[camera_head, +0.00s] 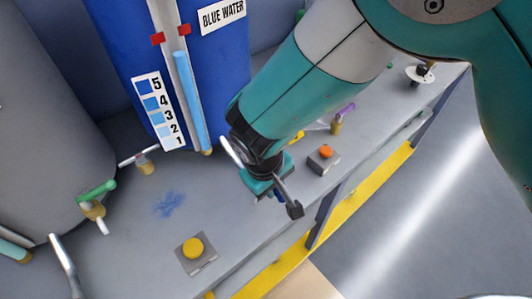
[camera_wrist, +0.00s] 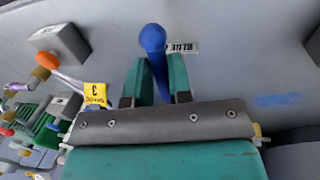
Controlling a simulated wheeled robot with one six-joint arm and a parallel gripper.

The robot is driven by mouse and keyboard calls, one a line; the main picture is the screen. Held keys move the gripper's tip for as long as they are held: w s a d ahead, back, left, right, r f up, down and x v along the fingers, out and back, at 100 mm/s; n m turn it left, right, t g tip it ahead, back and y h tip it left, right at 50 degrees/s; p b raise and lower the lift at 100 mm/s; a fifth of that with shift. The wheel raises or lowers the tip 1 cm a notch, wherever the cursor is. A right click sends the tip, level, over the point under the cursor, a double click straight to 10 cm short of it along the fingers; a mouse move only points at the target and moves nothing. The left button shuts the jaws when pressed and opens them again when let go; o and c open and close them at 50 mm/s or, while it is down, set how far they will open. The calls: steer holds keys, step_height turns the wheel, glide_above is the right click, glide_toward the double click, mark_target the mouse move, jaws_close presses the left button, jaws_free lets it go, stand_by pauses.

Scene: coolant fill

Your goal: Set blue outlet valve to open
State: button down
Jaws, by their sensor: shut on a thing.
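The blue valve handle (camera_wrist: 152,40) stands up between the two green fingers of my gripper (camera_wrist: 160,75) in the wrist view. My gripper is shut on this handle. A white label reading BLUE (camera_wrist: 183,47) lies beside it, partly hidden. In the head view my gripper (camera_head: 280,195) is low over the bench in front of the blue water tank (camera_head: 120,45). There my own wrist and fingers hide most of the valve. I cannot tell the valve body's setting.
A yellow button box (camera_head: 196,254) and an orange button box (camera_head: 323,160) flank my gripper. A purple-handled valve (camera_head: 345,112) is farther right, a green-handled one (camera_head: 97,192) at left. A blue stain (camera_head: 168,203) marks the bench (camera_head: 135,235). The front edge has yellow trim.

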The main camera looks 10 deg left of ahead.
steer(key=shift+w+a, duration=0.1)
stand_by(0.4)
steer(key=c, duration=1)
jaws_free()
steer(key=shift+c, duration=0.2)
step_height(320, 180, up, 17)
steer(key=s+a+b, duration=0.2)
steer(key=shift+s, duration=0.4)
steer(key=d+r+m+g+y, duration=0.1)
steer(key=d+r, duration=0.1)
steer(key=d, duration=0.5)
steer(key=d+r+m+y, duration=0.1)
steer(key=d+r, duration=0.2)
steer(key=d, duration=0.5)
steer(key=s+d+r+m+y, duration=0.1)
steer(key=s+d+y, duration=0.2)
steer(key=s+d, duration=0.4)
steer(key=shift+s+d+g+y, duration=0.15)
steer(key=shift+s+g+y, duration=0.15)
